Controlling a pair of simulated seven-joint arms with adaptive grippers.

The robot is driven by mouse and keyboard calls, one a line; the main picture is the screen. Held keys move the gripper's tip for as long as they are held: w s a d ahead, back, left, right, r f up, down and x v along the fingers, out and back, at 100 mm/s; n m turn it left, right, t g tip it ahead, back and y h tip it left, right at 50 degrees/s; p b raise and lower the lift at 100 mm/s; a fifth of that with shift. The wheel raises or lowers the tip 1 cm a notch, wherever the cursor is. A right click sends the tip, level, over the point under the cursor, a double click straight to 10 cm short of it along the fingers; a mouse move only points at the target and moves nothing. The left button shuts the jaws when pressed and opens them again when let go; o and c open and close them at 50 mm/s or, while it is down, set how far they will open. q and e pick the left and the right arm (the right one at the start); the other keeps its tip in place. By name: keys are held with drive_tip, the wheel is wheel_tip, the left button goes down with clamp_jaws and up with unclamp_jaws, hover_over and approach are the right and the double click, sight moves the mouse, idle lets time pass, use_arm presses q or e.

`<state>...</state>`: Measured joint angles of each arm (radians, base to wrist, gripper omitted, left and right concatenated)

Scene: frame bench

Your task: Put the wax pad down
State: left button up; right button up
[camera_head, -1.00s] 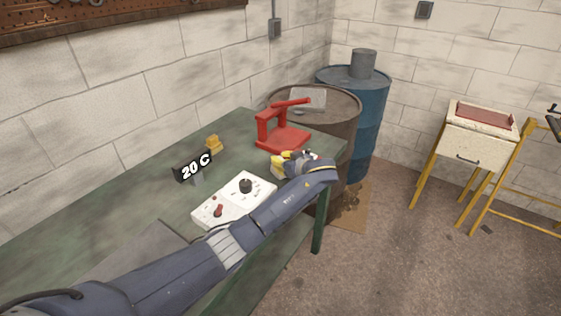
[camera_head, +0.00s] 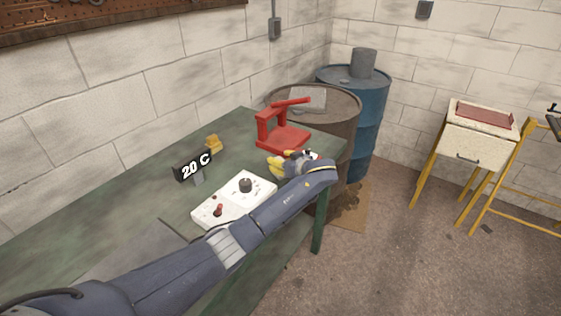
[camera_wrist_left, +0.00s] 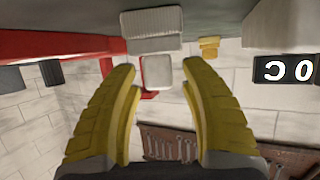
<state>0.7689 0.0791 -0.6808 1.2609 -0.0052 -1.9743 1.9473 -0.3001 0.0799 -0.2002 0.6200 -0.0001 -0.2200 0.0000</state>
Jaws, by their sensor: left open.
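My left gripper (camera_head: 276,166) is open above the far end of the green bench, in front of the red frame (camera_head: 284,138). In the left wrist view, which is upside down, its two yellow fingers (camera_wrist_left: 163,80) stand wide apart. A pale rounded block (camera_wrist_left: 157,70), perhaps the wax pad, shows in the gap between the fingertips and touches neither finger. A light ribbed block (camera_wrist_left: 152,28) lies close beside it in the picture. I cannot tell whether the two touch. Neither is clear in the head view, where the gripper may hide them. My right gripper is not in view.
A brown drum (camera_head: 335,108) and a blue drum (camera_head: 368,100) stand past the bench end.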

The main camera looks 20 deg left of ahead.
use_arm(q)
drive_tip(key=v, duration=1.2)
drive_tip(key=shift+r, duration=0.1)
drive_tip(key=shift+w, duration=0.1)
